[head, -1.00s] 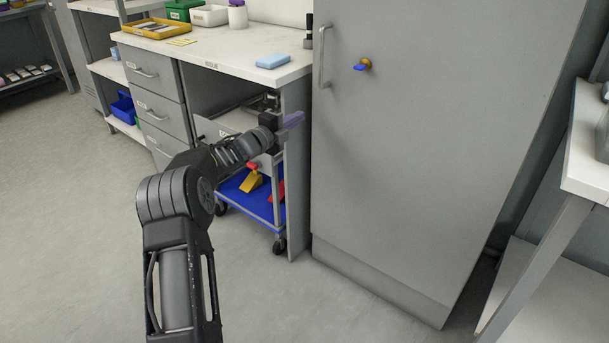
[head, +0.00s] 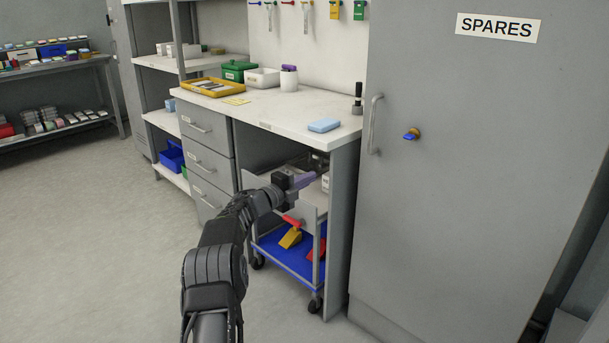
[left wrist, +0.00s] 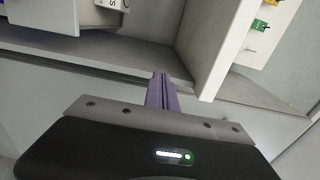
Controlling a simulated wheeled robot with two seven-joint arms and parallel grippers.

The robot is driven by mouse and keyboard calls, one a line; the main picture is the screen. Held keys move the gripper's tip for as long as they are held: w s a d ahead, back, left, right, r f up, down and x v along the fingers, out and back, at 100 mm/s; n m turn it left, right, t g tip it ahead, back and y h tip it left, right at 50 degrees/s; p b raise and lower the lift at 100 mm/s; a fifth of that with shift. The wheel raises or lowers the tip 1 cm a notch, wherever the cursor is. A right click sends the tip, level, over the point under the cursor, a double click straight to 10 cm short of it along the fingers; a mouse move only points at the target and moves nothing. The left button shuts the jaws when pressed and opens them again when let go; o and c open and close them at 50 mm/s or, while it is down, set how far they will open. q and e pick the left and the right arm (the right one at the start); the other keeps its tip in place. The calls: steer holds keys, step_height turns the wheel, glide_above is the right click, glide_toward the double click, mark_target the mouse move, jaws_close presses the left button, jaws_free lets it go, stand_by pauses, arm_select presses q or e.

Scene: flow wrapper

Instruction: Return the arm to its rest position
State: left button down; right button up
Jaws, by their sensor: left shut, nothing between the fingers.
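My left gripper (head: 306,180) reaches in from the lower left in the head view, in front of the open bay under the workbench. Its purple fingers are shut together with nothing between them. They also show in the left wrist view (left wrist: 162,92), pointing toward a grey shelf or bay edge. I cannot tell whether they touch anything. The left arm (head: 215,265) is stretched forward and raised above the floor. My right gripper is in neither view.
The grey SPARES cabinet (head: 470,170) stands right of the fingers. A trolley with a blue lower shelf (head: 285,258) holds a yellow and a red item. The workbench top (head: 290,108) carries a yellow tray, boxes and a blue block. Floor (head: 110,240) at left is clear.

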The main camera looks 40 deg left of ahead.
arm_select(q)
steer(key=shift+a, duration=0.5)
stand_by(0.3)
